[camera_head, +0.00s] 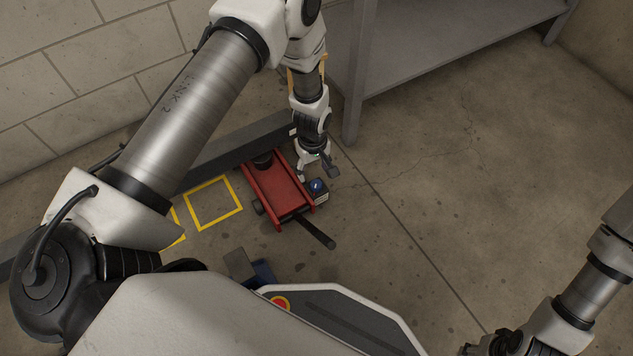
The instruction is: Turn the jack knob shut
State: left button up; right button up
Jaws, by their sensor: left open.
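The red floor jack (275,191) stands on the concrete floor near the middle of the head view, with a black handle (318,233) sticking out toward the lower right. I cannot tell whether a finger touches the knob.
A dark beam (225,152) runs along the floor behind the jack. A yellow taped square (213,203) lies to the jack's left. A grey metal shelf (440,45) stands at the back right, its leg close to my left arm. The floor to the right is clear.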

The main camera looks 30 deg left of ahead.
aim_at(316, 184)
pick_arm(q)
jog(key=w+f, duration=0.1)
jog(key=w+f+b, duration=0.1)
jog(key=shift+a+f+n, duration=0.1)
jog(key=shift+f+n, duration=0.3)
jog(key=shift+f+b, duration=0.15)
jog(key=shift+b, duration=0.25)
notch_tip(316, 184, down, 7)
jog(key=b, duration=0.4)
pick_arm(e)
notch_tip(316, 184, down, 8)
jog(key=shift+w, duration=0.2)
pick_arm(q)
jog(key=c, duration=1.2)
pick_arm(e)
jog(key=shift+r, duration=0.1)
